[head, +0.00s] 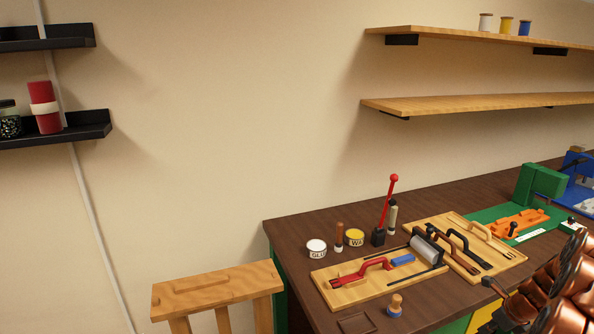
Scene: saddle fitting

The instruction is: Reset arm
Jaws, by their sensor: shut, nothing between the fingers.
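Part of my own copper-coloured arm shows at the lower right, in front of the workbench (300,232). The bench has a dark brown top. On it lies a light wooden board (335,295) with a red-handled tool (360,272), a blue piece (402,259) and a grey roller (428,246). A second board (452,217) behind it holds dark and light-handled tools. No tool is seen in a grasp.
A white tin (316,248), a yellow-topped tin (354,238) and a red lever (388,200) stand at the bench's back. A wooden-knobbed tool (395,305) stands in front. A green mat (490,213) lies right. A wooden stool (215,288) stands left. Wall shelves (470,103) hang above.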

